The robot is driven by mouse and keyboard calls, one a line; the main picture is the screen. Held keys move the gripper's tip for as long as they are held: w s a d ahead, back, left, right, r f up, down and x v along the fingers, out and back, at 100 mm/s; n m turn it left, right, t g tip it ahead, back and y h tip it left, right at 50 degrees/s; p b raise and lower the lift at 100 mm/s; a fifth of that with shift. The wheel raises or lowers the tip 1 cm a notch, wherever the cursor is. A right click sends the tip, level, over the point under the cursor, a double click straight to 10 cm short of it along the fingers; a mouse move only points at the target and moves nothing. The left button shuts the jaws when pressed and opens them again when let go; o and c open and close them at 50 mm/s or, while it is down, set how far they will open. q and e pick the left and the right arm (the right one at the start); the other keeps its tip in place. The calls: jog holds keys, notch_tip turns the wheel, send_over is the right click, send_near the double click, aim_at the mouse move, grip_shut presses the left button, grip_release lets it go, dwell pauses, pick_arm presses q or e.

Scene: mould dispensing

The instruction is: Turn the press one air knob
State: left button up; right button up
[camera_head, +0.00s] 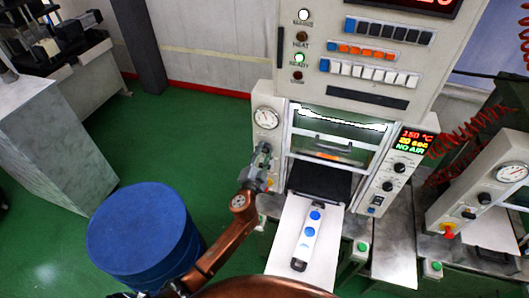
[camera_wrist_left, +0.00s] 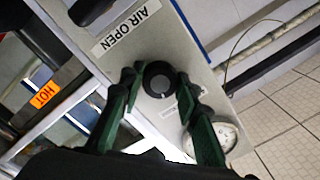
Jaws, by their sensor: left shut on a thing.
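The press one air knob (camera_wrist_left: 158,80) is a round black knob with a white mark, on the light panel beside an "AIR OPEN" label (camera_wrist_left: 127,27) in the left wrist view. My left gripper (camera_head: 262,154) is at the press's left column, below the round gauge (camera_head: 265,117). Its green fingers (camera_wrist_left: 158,70) are closed on the knob from both sides. In the head view the gripper mostly hides the knob. The press display (camera_head: 415,142) reads 150 °C, 20 sec and NO AIR. My right gripper is not in view.
A white and blue tool (camera_head: 307,235) lies on the pale shelf (camera_head: 283,250) before the press. A blue drum (camera_head: 140,230) stands at the left, near my arm. A second press (camera_head: 490,190) with red coiled hoses is at the right. Green floor lies open behind the drum.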

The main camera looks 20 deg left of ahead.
pick_arm(q)
jog(key=shift+m, duration=0.7)
jog(key=o, duration=1.1)
jog(key=shift+o, duration=0.2)
jog(key=s, duration=1.2)
jog(key=shift+a+f, duration=0.15)
